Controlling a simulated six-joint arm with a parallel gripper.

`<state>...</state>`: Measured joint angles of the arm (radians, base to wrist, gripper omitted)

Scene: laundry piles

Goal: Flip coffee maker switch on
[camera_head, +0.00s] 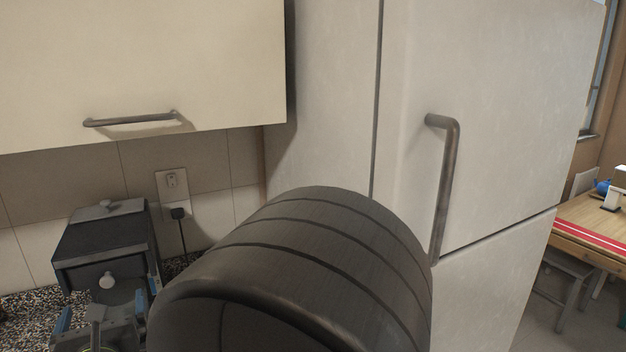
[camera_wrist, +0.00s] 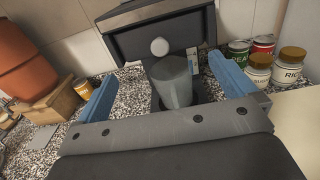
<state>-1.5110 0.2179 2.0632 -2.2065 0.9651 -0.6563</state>
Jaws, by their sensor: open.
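The coffee maker (camera_head: 103,234) is a dark boxy machine on the speckled counter at lower left in the head view. It also fills the top middle of the wrist view (camera_wrist: 190,36). I cannot tell whether this knob is the switch. A grey cup (camera_wrist: 171,84) stands under the machine's head. My gripper (camera_wrist: 163,66) is open in front of the machine, its blue fingers spread wide to either side of the knob and cup. Nothing is between the fingers but open space.
Several jars and cans (camera_wrist: 262,66) stand right of the machine. An orange-brown pot (camera_wrist: 25,62), a wooden box (camera_wrist: 48,108) and a small can (camera_wrist: 82,88) are at left. A cabinet (camera_head: 140,70) hangs above; a fridge (camera_head: 480,120) stands right. My arm hides the counter's middle.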

